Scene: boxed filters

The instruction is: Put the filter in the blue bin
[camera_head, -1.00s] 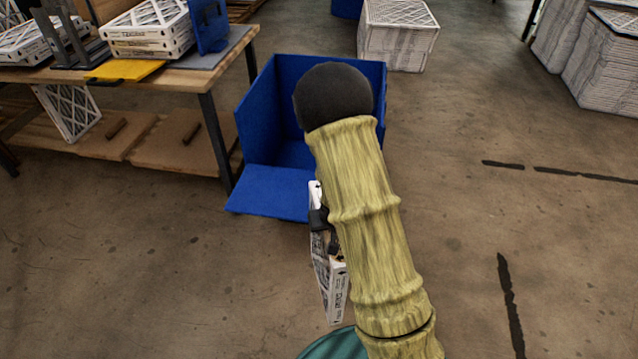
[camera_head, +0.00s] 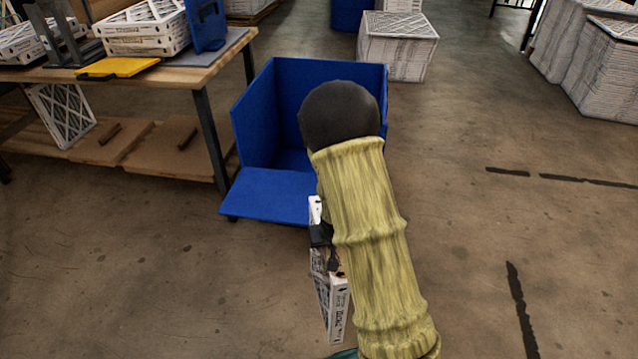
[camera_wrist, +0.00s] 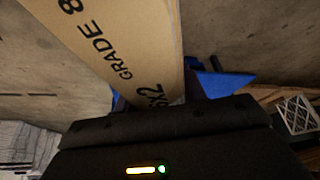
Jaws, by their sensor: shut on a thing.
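The filter (camera_head: 333,302) is a flat white-framed panel with black print, held on edge and partly hidden behind my arm. Its cardboard edge (camera_wrist: 125,45), printed "GRADE 8", fills the upper middle of the wrist view. My gripper (camera_head: 322,237) is shut on the filter, and its fingers are mostly hidden by the arm in the head view. The blue bin (camera_head: 262,190) stands on the floor just beyond the gripper, with its front flap folded down and open toward me. My arm covers part of the bin's right side. The filter is outside the bin, in front of the flap.
A wooden workbench (camera_head: 225,52) with stacked filters (camera_head: 145,28) and a yellow item (camera_head: 117,68) stands left of the bin. A filter stack (camera_head: 396,48) stands behind the bin, and more stacks (camera_head: 600,75) are at the far right. The floor to the right is clear.

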